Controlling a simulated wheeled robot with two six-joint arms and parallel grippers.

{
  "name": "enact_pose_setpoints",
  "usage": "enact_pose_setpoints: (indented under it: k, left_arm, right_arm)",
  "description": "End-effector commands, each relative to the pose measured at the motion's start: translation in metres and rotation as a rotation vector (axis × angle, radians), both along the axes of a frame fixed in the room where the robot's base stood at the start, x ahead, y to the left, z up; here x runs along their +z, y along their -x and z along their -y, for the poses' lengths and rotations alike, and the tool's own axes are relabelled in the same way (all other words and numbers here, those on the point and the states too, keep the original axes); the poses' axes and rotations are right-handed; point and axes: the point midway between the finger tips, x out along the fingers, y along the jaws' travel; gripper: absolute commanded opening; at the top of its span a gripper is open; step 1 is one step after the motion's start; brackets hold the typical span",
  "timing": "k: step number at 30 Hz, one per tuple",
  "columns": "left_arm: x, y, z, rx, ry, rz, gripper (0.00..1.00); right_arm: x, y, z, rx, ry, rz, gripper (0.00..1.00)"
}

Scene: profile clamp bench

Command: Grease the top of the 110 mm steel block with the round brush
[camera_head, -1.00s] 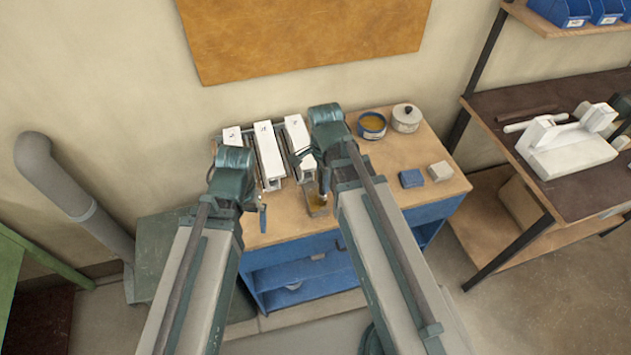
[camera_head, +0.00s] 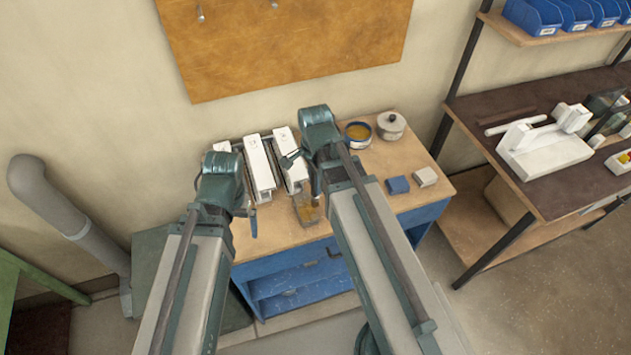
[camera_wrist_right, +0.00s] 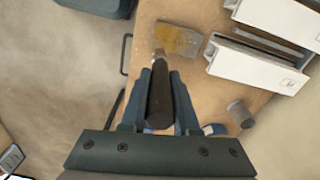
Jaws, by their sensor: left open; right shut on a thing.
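My right gripper (camera_wrist_right: 160,76) is shut on the dark handle of the round brush (camera_wrist_right: 160,100). The brush points away from the wrist, and its tip is at the near edge of a greyish block with a yellow-brown coating on top (camera_wrist_right: 178,42). I cannot tell if the tip touches it. In the head view this block (camera_head: 306,212) lies near the bench's front edge, partly hidden by my right gripper (camera_head: 316,187). A blue-rimmed tin of yellow grease (camera_head: 358,134) stands behind. My left gripper (camera_head: 252,222) is open and empty at the bench's left front.
A lidded pot (camera_head: 391,125), a blue block (camera_head: 398,185) and a pale block (camera_head: 425,176) stand on the bench (camera_head: 385,155) at right. A side table (camera_head: 480,140) is further right.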

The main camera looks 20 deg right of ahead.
Motion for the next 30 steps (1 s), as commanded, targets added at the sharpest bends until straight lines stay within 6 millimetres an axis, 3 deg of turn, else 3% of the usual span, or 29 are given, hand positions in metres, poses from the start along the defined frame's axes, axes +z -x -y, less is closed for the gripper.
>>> enact_pose_setpoints:
  k: [3,15,26,30]
  left_arm:
    - [0.015,0.0,0.0,0.0,0.0,0.0,1.0]
    - [0.016,0.0,0.0,0.0,0.0,0.0,1.0]
    - [0.045,0.0,0.0,0.0,0.0,0.0,1.0]
    - [0.046,0.0,0.0,0.0,0.0,0.0,1.0]
  right_arm:
    - [0.015,0.0,0.0,0.0,0.0,0.0,0.0]
    - [0.016,0.0,0.0,0.0,0.0,0.0,0.0]
    - [0.045,0.0,0.0,0.0,0.0,0.0,0.0]
    - [0.046,0.0,0.0,0.0,0.0,0.0,0.0]
